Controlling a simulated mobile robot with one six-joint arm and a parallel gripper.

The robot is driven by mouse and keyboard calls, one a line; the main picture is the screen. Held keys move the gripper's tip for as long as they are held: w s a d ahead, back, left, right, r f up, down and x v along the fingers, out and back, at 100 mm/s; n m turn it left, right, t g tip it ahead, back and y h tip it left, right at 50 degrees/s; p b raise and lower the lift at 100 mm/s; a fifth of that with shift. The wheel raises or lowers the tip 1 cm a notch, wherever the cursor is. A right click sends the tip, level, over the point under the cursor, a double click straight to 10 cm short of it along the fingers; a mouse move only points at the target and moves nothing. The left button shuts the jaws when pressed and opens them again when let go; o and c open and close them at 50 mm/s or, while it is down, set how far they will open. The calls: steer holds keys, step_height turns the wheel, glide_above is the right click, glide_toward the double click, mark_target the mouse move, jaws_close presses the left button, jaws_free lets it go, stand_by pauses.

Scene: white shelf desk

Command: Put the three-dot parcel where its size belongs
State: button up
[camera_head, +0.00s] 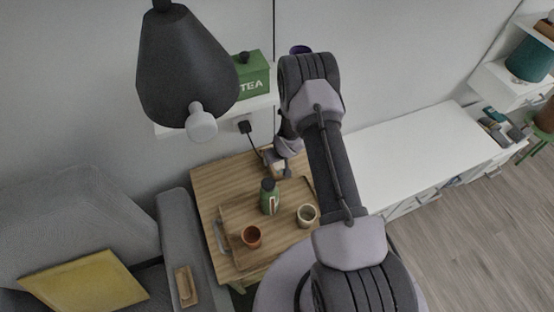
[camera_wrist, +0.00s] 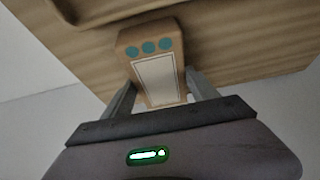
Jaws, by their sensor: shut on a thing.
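The three-dot parcel (camera_wrist: 157,78) is a tan box with a row of three teal dots and a white label, seen in the wrist view. My gripper (camera_wrist: 160,92) is shut on it, with one dark finger on each side. In the head view my gripper (camera_head: 280,162) is over the back of the wooden table (camera_head: 215,180), partly hidden behind my own arm. The parcel is small there, and I cannot tell whether it touches the tabletop.
A tray (camera_head: 232,262) on the table holds a green bottle (camera_head: 269,197), a terracotta cup (camera_head: 251,237) and a pale cup (camera_head: 307,215). A green TEA box (camera_head: 252,78) sits on a wall shelf.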

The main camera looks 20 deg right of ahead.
steer(key=shift+f, duration=0.2)
steer(key=o, duration=1.8)
steer(key=shift+c, duration=0.2)
steer(key=shift+r, duration=0.15)
